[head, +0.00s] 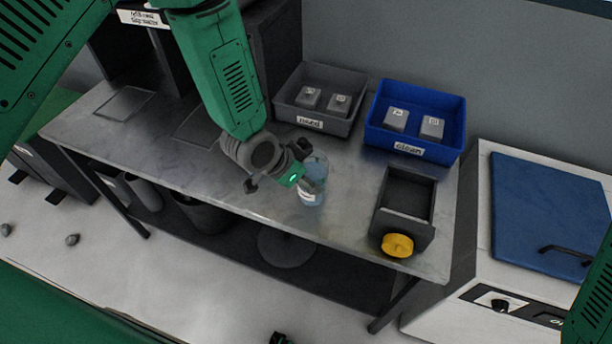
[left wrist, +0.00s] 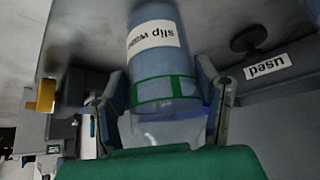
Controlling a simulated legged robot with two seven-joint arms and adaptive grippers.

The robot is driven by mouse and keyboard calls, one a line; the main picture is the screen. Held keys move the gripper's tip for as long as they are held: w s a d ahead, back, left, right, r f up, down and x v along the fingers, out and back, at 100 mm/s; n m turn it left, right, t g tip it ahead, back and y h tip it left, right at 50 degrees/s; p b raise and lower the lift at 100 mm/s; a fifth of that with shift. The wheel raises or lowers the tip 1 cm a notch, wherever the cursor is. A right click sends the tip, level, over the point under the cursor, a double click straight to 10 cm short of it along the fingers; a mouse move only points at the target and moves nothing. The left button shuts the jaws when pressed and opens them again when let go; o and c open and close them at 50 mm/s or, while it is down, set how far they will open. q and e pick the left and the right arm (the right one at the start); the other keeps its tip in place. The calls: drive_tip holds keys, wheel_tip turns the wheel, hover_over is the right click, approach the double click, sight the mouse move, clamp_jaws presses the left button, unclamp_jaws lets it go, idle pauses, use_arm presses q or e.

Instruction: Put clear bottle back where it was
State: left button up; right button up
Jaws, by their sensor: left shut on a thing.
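The clear bottle (head: 316,168) is see-through and bluish, at the middle of the metal table, in front of the grey bin. My left gripper (head: 296,181) is shut on it from the left side. In the left wrist view the bottle (left wrist: 160,75) sits between the two fingers, with a white label, upside down in the picture, and a green band. The bottle looks near upright; I cannot tell whether its base touches the table. My right gripper is not in view; only part of my right arm shows at the right edge.
A grey bin (head: 352,124) labelled "used" and a blue bin (head: 457,137) labelled "clean" stand at the back, each holding grey blocks. A dark box with a yellow knob (head: 397,245) stands right of the bottle. The table's front left surface (head: 175,175) is clear.

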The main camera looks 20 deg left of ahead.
use_arm(q)
drive_tip(key=o, duration=1.5)
drive_tip(key=shift+c, duration=0.2)
drive_tip(key=v, duration=1.2)
drive_tip(key=s+a+f+n+g+y, duration=0.2)
drive_tip(key=s+a+f+n, duration=0.1)
drive_tip(key=s+f, duration=0.5)
drive_tip(key=s+a+f+n+g+y, duration=0.1)
drive_tip(key=s+a+f+n+g, duration=0.1)
drive_tip(key=s+a+f, duration=0.3)
drive_tip(key=s+f+n, duration=0.1)
drive_tip(key=s+f, duration=0.3)
drive_tip(key=s, duration=0.5)
drive_tip(key=shift+a+f+n+g+y, duration=0.25)
drive_tip(key=shift+a+n+g+y, duration=0.05)
drive_tip(key=shift+a+g+y, duration=0.1)
